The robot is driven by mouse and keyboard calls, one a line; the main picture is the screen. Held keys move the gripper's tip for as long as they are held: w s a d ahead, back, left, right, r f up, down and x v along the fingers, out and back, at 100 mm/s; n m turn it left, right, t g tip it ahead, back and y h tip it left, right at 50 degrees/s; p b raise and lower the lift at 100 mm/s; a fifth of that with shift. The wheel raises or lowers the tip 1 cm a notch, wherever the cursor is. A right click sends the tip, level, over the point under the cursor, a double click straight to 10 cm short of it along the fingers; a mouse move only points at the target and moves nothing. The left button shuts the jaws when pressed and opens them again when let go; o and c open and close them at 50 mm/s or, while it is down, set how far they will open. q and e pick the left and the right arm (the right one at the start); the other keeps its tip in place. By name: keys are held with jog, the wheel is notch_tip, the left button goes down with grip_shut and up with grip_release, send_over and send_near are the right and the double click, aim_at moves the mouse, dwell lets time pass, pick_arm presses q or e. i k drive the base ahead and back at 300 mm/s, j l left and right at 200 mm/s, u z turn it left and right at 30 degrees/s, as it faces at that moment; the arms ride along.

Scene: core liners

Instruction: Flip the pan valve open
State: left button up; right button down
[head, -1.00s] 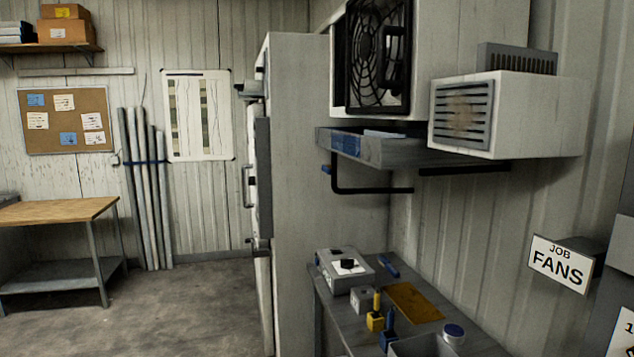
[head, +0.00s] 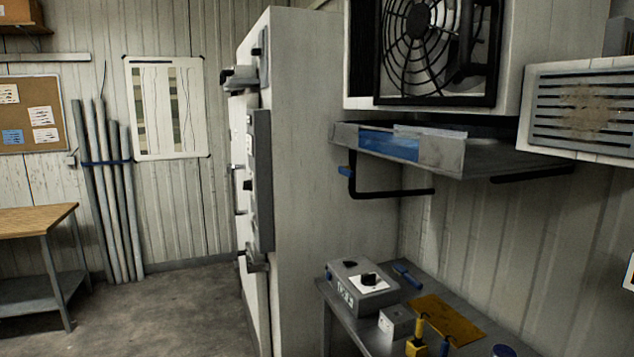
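The pan (head: 450,160) is a shallow grey metal tray under the fan unit, with a blue patch on its front side. A black drain pipe (head: 390,194) comes down under its left end and bends to the right. A small blue valve handle (head: 345,171) sits on the upright part of this pipe, just below the pan. It is too small to tell whether the valve is open or closed. Neither of my grippers is in the head view.
A fan unit (head: 422,50) hangs above the pan, and a vented box (head: 582,110) is to its right. A tall white cabinet (head: 322,130) stands left of the pan. Below, a bench (head: 350,316) holds a grey control box (head: 362,290) and small tools. The floor at left is clear.

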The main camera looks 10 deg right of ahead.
aim_at(346, 170)
jog(key=i+u, duration=0.2)
jog(key=i, duration=1.05)
jog(key=l, duration=0.1)
